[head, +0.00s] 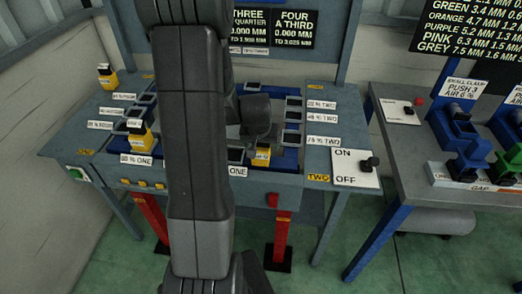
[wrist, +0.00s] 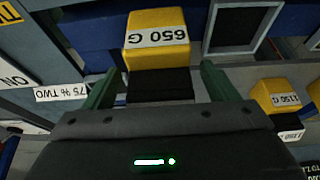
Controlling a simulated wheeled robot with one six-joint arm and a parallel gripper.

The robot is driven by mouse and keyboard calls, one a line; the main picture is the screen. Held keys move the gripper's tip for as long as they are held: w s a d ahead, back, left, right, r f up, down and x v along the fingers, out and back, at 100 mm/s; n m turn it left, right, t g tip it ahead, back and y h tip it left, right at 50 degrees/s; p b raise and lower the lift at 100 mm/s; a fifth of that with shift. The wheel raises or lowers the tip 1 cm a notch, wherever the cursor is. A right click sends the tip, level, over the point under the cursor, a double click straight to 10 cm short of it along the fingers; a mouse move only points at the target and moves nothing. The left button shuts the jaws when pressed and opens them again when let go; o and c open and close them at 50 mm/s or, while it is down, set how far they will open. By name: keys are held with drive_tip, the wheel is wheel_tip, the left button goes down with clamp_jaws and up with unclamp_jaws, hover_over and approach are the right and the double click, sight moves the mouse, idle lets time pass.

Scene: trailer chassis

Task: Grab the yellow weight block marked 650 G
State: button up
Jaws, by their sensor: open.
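The yellow weight block marked 650 G (wrist: 157,32) is at the top centre of the wrist view, its label turned upside down. Its black part (wrist: 160,85) lies between the two green fingers of my gripper (wrist: 157,78). The gripper is open, with a visible gap on each side of the black part.
A second yellow block marked 1150 G (wrist: 276,97) is at the right of the wrist view. An ON/OFF switch panel (head: 355,168) is at the table's right.

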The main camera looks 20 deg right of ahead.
drive_tip(key=c, duration=1.6)
drive_tip(key=shift+o, duration=0.2)
drive_tip(key=shift+r, duration=0.15)
